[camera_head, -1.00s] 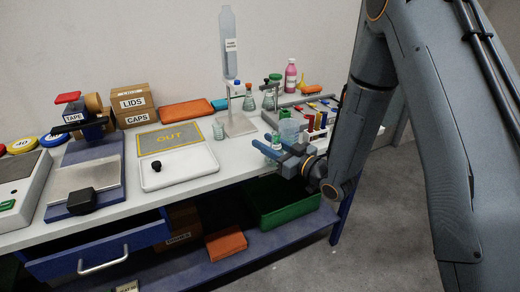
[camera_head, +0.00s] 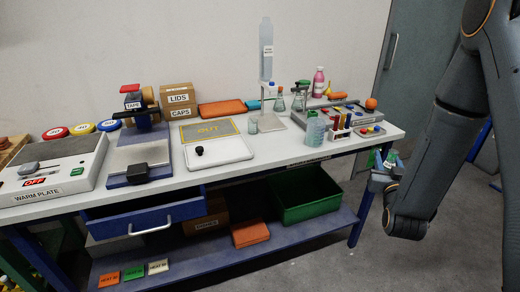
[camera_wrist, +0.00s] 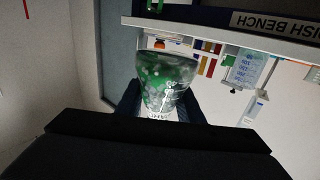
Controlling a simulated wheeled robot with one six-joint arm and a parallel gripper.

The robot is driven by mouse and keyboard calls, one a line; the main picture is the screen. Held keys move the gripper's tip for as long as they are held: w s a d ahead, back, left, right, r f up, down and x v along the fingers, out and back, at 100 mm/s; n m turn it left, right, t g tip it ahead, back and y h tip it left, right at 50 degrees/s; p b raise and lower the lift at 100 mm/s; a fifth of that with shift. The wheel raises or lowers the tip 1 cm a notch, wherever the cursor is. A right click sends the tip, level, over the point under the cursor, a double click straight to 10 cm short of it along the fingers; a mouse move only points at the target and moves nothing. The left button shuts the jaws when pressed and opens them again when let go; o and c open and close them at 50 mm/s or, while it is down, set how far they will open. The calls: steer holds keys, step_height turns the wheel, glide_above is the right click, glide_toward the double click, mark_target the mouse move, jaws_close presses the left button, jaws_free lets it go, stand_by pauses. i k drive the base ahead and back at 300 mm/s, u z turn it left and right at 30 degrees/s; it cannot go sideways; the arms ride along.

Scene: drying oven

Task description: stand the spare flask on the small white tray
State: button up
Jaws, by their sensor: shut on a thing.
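A clear glass flask with green showing in it (camera_wrist: 165,85) is between the fingers of my gripper (camera_wrist: 160,110) in the wrist view. My gripper is shut on it; its lower part is partly hidden by the gripper body. In the head view my gripper (camera_head: 384,172) is off the right front corner of the bench, with a bit of the flask (camera_head: 390,158) showing at it. The small white tray (camera_head: 232,153) lies on the bench, left of centre, with a black knob-like piece (camera_head: 199,151) on it. My gripper is well to the right of this tray.
On the bench, a beaker (camera_head: 315,131), a tube rack (camera_head: 340,122), a tall stand (camera_head: 268,120) and flasks (camera_head: 279,103) stand right of the tray. A small glass (camera_head: 253,126) is close to the tray's right. The drawer (camera_head: 145,215) is open at the front.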

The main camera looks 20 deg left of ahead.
mark_target(233, 148)
steer(key=z, duration=2.25)
steer(key=k, duration=1.05)
steer(key=u, duration=2.35)
steer(key=i, duration=0.5)
steer(key=z, duration=0.05)
